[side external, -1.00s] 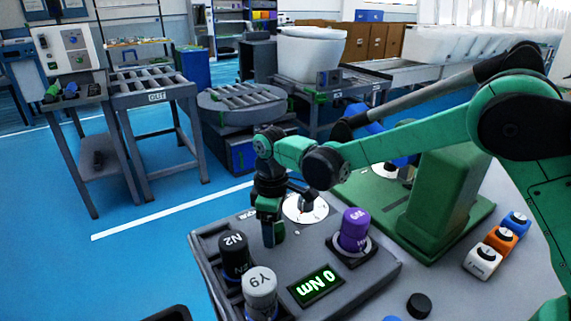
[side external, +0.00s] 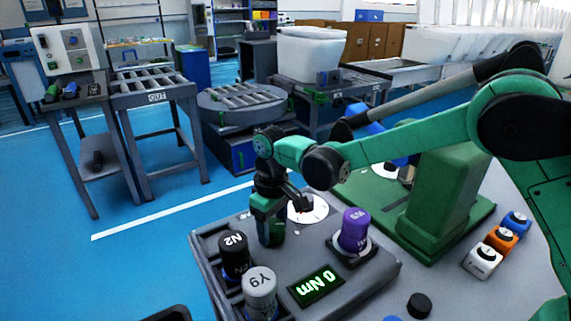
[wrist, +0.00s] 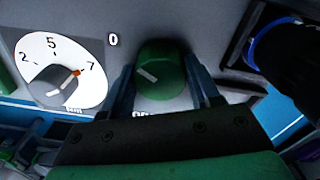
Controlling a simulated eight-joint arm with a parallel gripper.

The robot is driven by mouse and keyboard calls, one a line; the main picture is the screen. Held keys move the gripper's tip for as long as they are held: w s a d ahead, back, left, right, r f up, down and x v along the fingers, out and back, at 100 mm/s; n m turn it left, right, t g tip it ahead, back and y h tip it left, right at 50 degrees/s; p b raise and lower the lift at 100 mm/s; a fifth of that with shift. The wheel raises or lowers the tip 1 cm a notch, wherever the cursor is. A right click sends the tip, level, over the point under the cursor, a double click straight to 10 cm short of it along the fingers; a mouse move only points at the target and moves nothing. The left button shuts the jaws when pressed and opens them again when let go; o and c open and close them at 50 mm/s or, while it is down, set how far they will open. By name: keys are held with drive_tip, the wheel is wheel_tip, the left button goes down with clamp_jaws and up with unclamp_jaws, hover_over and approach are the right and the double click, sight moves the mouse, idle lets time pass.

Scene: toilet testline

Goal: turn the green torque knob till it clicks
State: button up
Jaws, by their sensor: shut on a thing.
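The green torque knob (wrist: 160,72) sits between my two fingers in the wrist view. A white line on its top points to the upper left, and a "0" is printed on the panel to its upper left. My gripper (wrist: 162,82) is shut on the knob from both sides. In the side view my gripper (side external: 268,212) points down at the grey test panel (side external: 210,258), and the lower part of the green knob (side external: 271,238) shows beneath it. The panel's display (side external: 317,284) reads 0 Nm.
A white dial (wrist: 45,50) marked 2, 5 and 7 has a grey knob with its orange mark near 7. Purple (side external: 354,230), black (side external: 234,255) and grey (side external: 260,292) cylinders stand on the panel close to my gripper. A green block stands at the right.

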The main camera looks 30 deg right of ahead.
sight(273, 224)
drive_tip(key=m, duration=0.4)
drive_tip(key=shift+m, duration=0.3)
drive_tip(key=m, duration=0.4)
drive_tip(key=shift+m, duration=0.3)
drive_tip(key=o, duration=1.3)
drive_tip(key=shift+r, duration=2.85)
